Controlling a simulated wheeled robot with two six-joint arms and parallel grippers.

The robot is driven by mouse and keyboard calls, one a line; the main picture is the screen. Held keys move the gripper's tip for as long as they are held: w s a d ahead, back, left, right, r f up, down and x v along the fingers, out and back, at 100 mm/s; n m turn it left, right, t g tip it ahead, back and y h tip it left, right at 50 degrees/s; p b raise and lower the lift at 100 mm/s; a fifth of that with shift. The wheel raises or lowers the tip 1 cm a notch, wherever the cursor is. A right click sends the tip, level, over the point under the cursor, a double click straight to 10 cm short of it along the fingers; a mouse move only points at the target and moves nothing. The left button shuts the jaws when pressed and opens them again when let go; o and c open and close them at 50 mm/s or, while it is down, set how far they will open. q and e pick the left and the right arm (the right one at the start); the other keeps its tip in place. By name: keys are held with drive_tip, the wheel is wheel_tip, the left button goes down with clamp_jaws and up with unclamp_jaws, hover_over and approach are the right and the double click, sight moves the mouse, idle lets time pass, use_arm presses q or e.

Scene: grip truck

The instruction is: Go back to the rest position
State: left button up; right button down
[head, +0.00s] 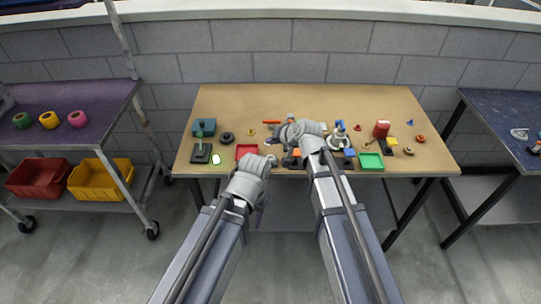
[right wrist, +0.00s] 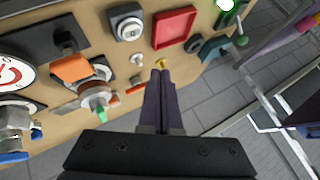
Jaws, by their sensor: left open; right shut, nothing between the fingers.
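The wooden table (head: 225,105) holds a red tray (head: 246,151), a green tray (head: 371,161), a red block (head: 381,129) and several small parts. Its back strip is clear. A purple cart (head: 75,93) stands left, with red (head: 38,178) and yellow (head: 97,180) bins below. A dark table (head: 505,115) stands right.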

idle(0.5)
drive_tip(key=s+d+f+n+g+h, duration=0.1)
drive_tip(key=s+d+n+g+h, duration=0.1)
drive_tip(key=s, duration=0.6)
drive_tip(key=s+d+f+n+g+h+p, duration=0.1)
drive_tip(key=s+f+g+h, duration=0.1)
drive_tip(key=s, duration=0.7)
drive_tip(key=s+d+f+n+g+h+p, duration=0.1)
drive_tip(key=s+d+n+g+h, duration=0.1)
drive_tip(key=s, duration=0.6)
drive_tip(key=shift+s+d+f+n+g+h, duration=0.2)
drive_tip(key=shift+s+d+n+g+h, duration=0.15)
drive_tip(key=shift+g, duration=0.55)
